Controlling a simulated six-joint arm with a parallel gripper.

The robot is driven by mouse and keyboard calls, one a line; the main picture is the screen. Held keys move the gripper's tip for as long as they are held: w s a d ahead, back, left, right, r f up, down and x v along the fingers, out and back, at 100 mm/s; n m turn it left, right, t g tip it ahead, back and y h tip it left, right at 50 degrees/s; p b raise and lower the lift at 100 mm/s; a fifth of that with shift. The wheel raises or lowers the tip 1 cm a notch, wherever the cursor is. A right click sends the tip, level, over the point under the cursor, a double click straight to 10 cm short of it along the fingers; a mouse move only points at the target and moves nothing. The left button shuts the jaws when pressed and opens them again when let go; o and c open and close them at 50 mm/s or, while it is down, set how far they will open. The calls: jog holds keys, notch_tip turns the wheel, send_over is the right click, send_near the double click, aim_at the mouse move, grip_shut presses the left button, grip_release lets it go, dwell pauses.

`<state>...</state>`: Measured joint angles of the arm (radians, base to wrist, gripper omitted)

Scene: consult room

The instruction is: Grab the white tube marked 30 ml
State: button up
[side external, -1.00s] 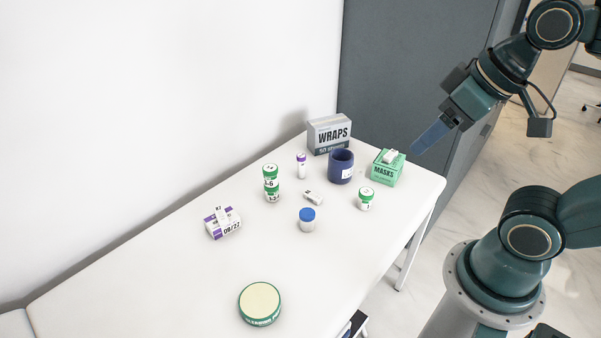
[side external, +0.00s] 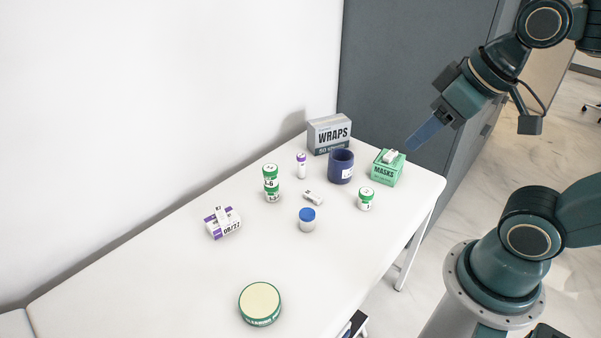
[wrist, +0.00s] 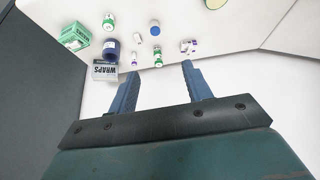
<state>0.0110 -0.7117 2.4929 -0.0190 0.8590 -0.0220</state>
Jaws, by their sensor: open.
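No "30 ml" marking is readable, so I cannot tell which white item is the tube. A slim white tube with a purple cap (side external: 301,166) stands upright left of the navy mug. A small white piece (side external: 313,198) lies flat on the table, also in the wrist view (wrist: 139,39). Another white piece (side external: 391,157) rests on the green MASKS box (side external: 387,172), and one more (side external: 221,214) on a purple-and-white box (side external: 225,227). My gripper (side external: 413,146) is open and empty, above and right of the MASKS box; its fingers frame bare table in the wrist view (wrist: 159,70).
The grey WRAPS box (side external: 329,135) and navy mug (side external: 341,167) stand at the back. Green-capped containers (side external: 271,184) are stacked; another green-capped jar (side external: 366,199) and a blue-capped jar (side external: 307,220) stand apart. A round tin (side external: 260,304) is in front. The table's left is clear.

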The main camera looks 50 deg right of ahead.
jog(key=w+f+n+t+y, duration=0.1)
jog(key=w+f, duration=0.3)
jog(key=w, duration=0.5)
jog(key=w+d+f+n+t+y, duration=0.15)
jog(key=w+f, duration=0.25)
jog(key=w, duration=0.5)
jog(key=w+f+n+t+y, duration=0.15)
jog(key=w+f, duration=0.25)
jog(key=w, duration=0.5)
jog(key=m+t+h, duration=0.4)
jog(key=m+h, duration=0.2)
send_near(303, 162)
jog(key=shift+s+a+r, duration=0.35)
jog(key=shift+s+r, duration=0.3)
jog(key=shift+s, duration=0.15)
jog(key=shift+w, duration=0.15)
jog(key=shift+g, duration=0.3)
jog(key=shift+x, duration=3.95)
jog(key=shift+w+d+f, duration=0.1)
jog(key=shift+w+d, duration=0.05)
